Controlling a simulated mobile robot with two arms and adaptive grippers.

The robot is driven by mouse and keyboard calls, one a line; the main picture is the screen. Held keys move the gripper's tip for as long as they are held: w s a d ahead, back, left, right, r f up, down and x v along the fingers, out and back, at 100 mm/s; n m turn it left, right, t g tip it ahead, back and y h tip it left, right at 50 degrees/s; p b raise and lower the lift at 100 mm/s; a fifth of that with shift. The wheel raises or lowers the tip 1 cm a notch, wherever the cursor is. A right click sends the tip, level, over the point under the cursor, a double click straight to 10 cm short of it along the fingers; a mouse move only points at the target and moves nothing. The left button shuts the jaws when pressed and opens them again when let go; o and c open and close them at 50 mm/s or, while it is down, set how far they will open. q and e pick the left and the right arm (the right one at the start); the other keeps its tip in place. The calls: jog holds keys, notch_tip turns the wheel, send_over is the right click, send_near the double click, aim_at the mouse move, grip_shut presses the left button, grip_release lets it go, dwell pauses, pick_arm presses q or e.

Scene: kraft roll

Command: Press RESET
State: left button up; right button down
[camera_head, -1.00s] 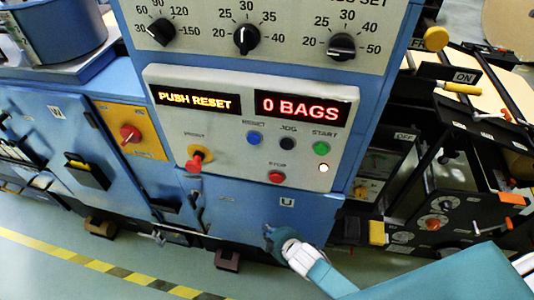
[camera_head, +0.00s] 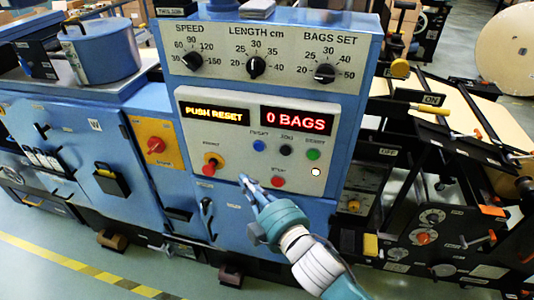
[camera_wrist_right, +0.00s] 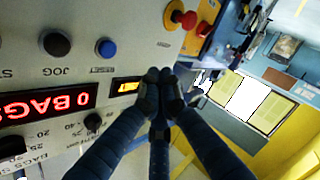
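The blue RESET button (camera_head: 259,145) is on the light grey control panel (camera_head: 232,160), below the lit PUSH RESET display (camera_head: 214,113). It also shows in the right wrist view (camera_wrist_right: 106,48), left of the fingers. My right gripper (camera_head: 243,179) is in front of the panel's lower edge, below and a little left of the button in the head view. In the right wrist view its dark fingers (camera_wrist_right: 160,78) are together at the tips, with nothing seen between them. No contact with the button shows. My left gripper is not in view.
Nearby are the black JOG button (camera_head: 286,149), green START button (camera_head: 313,154), red STOP button (camera_head: 278,182) and a red mushroom knob (camera_head: 209,168) on yellow. A red display (camera_head: 296,121) reads 0 BAGS. Dials sit above. Black machinery (camera_head: 430,200) stands at the right.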

aim_at(259, 147)
jog(key=shift+s+r, duration=0.15)
jog(key=shift+r, duration=0.45)
jog(key=shift+w+d+b, duration=0.1)
jog(key=shift+w+d, duration=0.35)
jog(key=shift+w, duration=0.95)
jog(key=shift+w+d+b, duration=0.1)
jog(key=shift+w+d, duration=0.4)
jog(key=shift+w, duration=0.9)
jog(key=shift+w+d+b, duration=0.1)
jog(key=shift+w+d, duration=0.35)
jog(key=shift+w, duration=0.95)
jog(key=shift+w, duration=0.1)
jog(key=shift+w+d, duration=0.1)
jog(key=shift+w, duration=0.15)
